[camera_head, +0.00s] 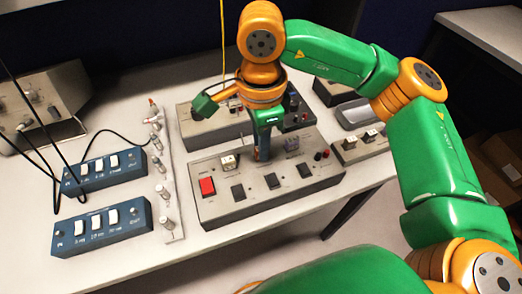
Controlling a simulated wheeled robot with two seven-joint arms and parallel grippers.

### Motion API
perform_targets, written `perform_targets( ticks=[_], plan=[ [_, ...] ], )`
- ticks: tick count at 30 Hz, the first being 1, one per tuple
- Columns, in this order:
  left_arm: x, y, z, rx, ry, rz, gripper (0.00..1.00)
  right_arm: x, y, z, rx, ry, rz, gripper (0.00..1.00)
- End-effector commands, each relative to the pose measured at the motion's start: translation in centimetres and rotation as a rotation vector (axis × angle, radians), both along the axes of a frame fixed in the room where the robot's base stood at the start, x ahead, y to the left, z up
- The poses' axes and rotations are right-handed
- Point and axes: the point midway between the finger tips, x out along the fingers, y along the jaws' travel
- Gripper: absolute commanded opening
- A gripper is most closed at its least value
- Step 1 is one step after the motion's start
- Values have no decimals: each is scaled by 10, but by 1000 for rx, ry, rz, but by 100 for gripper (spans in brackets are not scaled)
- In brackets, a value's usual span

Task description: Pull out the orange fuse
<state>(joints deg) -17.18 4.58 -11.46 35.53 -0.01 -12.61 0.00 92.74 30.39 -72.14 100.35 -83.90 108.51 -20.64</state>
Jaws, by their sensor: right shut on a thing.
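My right arm reaches in from the right, over a grey control box (225,205) on the white table. My right gripper (262,150) points straight down at the back row of the box, between a white block (229,162) and a purple-grey block (292,145). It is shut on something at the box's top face. The fingers hide most of what they hold; I take it to be the orange fuse, but its colour and seating cannot be made out. My left gripper is not in view.
The box also has a red switch (207,186) and dark square sockets. Two blue switch boxes (105,170) (100,227) and a strip of knobs (165,190) stand left. Another grey box (200,130) is behind. The table's front left is clear.

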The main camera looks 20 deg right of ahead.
Motion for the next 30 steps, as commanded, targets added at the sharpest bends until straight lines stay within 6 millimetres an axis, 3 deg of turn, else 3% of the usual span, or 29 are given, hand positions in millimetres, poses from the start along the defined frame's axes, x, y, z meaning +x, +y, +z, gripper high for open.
perform_targets(
  ticks=[30],
  plan=[
    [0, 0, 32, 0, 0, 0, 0, 0, 0, 43, 0, -2, 0, 0]
  ],
)
